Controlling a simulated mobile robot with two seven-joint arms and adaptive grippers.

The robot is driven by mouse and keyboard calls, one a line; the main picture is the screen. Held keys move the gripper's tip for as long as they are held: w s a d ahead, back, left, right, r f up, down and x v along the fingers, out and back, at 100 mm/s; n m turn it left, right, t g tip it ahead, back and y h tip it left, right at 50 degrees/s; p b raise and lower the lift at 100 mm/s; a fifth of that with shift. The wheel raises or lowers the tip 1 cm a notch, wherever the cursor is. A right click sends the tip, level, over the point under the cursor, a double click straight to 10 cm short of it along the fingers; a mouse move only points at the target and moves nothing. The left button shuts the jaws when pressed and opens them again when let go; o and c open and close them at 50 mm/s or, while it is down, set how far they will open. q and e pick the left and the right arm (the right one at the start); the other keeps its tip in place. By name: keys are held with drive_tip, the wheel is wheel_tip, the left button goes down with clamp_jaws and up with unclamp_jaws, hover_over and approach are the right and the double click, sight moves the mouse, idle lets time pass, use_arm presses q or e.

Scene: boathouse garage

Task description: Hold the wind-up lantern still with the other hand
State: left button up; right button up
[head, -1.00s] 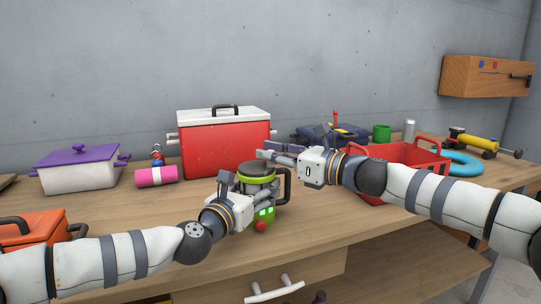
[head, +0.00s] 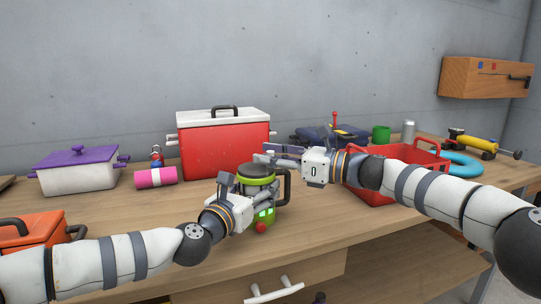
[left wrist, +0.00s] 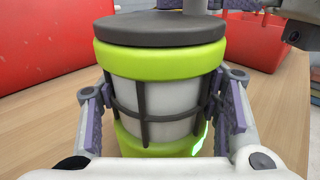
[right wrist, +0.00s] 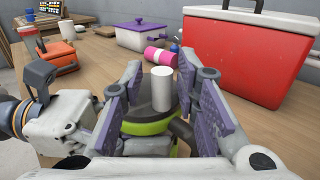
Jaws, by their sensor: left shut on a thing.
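The wind-up lantern (head: 256,179) stands upright near the table's front edge, with lime-green bands, a dark lid and a dark side handle. It also shows in the left wrist view (left wrist: 160,60). My left gripper (head: 262,200) is shut on its caged middle, one finger pad on each side (left wrist: 165,110). My right gripper (head: 268,153) is just above the lid, its fingers spread. In the right wrist view, a white upright knob (right wrist: 162,90) stands over the lantern's lid, between the open fingers (right wrist: 160,100) and apart from both.
A red cooler (head: 225,145) stands behind the lantern. A red basket (head: 400,160) is to the right, under my right arm. A pink roll (head: 156,177) and a purple-lidded pot (head: 78,172) are at the left, with an orange box (head: 30,231) nearer. Bare tabletop lies left of the lantern.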

drive_tip(key=shift+r, duration=0.15)
drive_tip(key=shift+d, duration=0.3)
drive_tip(key=v, duration=1.1)
drive_tip(key=shift+s+d, duration=0.2)
